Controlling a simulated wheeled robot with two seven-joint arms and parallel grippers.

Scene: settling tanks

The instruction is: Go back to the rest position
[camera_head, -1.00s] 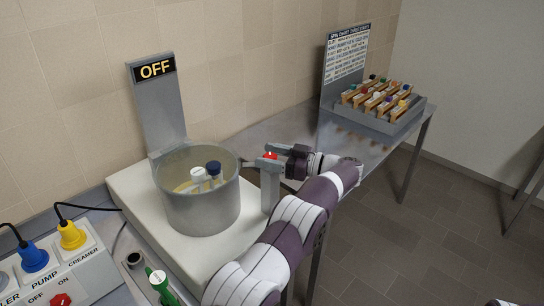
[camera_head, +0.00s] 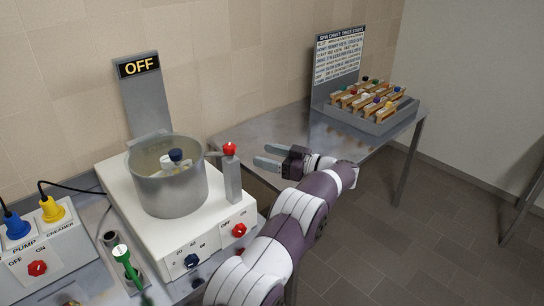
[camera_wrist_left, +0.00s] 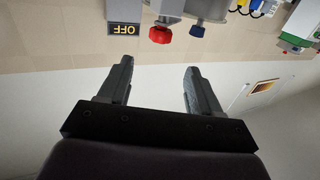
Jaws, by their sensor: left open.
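My left gripper (camera_head: 266,155) is open and empty, with its fingers pointing left over the near edge of the steel bench. It is just right of the grey post (camera_head: 232,182) with a red knob (camera_head: 229,149) and looks apart from it. In the left wrist view the two fingers (camera_wrist_left: 158,68) are spread with nothing between them. My right gripper is in neither view.
A white machine (camera_head: 135,205) carries a metal bowl (camera_head: 168,195) with capped bottles inside, under an OFF sign (camera_head: 139,66). A grey tray (camera_head: 372,122) of racked vials stands on the steel bench (camera_head: 240,140). Open floor (camera_head: 370,230) lies right.

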